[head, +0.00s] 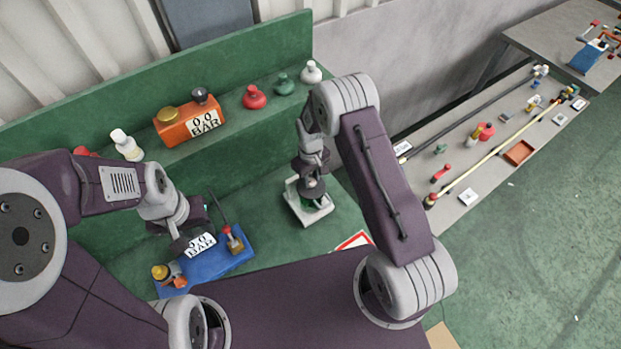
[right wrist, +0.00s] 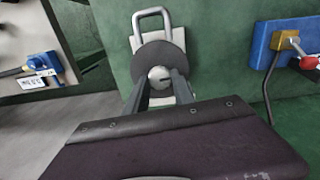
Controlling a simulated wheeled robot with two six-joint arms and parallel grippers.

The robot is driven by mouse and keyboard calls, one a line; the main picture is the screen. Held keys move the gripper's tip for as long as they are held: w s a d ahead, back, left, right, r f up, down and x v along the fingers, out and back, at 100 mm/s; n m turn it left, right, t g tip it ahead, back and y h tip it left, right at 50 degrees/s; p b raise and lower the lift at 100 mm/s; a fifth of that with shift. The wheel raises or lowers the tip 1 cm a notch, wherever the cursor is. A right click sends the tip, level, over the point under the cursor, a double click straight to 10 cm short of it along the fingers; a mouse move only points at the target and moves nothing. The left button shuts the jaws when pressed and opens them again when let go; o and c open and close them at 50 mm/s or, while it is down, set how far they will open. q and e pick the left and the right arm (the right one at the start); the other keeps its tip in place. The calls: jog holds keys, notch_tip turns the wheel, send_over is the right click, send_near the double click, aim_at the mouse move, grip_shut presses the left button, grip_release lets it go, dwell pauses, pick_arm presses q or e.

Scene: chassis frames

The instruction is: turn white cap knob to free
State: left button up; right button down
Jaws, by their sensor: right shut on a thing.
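The white cap knob (right wrist: 159,74) sits between the two fingers of my right gripper (right wrist: 159,88) in the right wrist view. The fingers are shut on it from both sides. A dark round disc (right wrist: 155,56) lies around the knob, on a pale plate (right wrist: 178,38) with a grey loop handle (right wrist: 151,14). In the head view my right gripper (head: 312,183) points down over the white plate (head: 324,214), and its wrist hides the knob. My left gripper (head: 185,240) hangs by a blue block (head: 218,265) with a BAR label; its fingers are hard to make out.
An orange BAR box (head: 172,133) and several red, green and white knobs stand on the green shelf (head: 225,130). A red-edged sign (head: 354,240) lies right of the plate. A grey bench (head: 480,150) with rods and small parts is further right.

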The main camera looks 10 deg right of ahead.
jog(key=n+b, duration=0.2)
jog(key=n, duration=0.1)
jog(key=shift+f, duration=0.1)
jog(key=n+b, duration=0.2)
jog(key=n, duration=0.2)
jog(key=shift+n, duration=0.4)
jog(key=n+b, duration=0.1)
jog(key=n, duration=0.3)
jog(key=shift+n+b, duration=0.3)
jog(key=shift+b, duration=0.1)
jog(key=n, duration=0.2)
jog(key=n+b, duration=0.1)
jog(key=n, duration=0.1)
jog(key=shift+r+n, duration=0.2)
jog(key=shift+n, duration=0.1)
jog(key=c, duration=1.2)
grip_release()
jog(key=shift+c, duration=0.2)
jog(key=shift+o, duration=0.9)
jog(key=shift+d, duration=0.15)
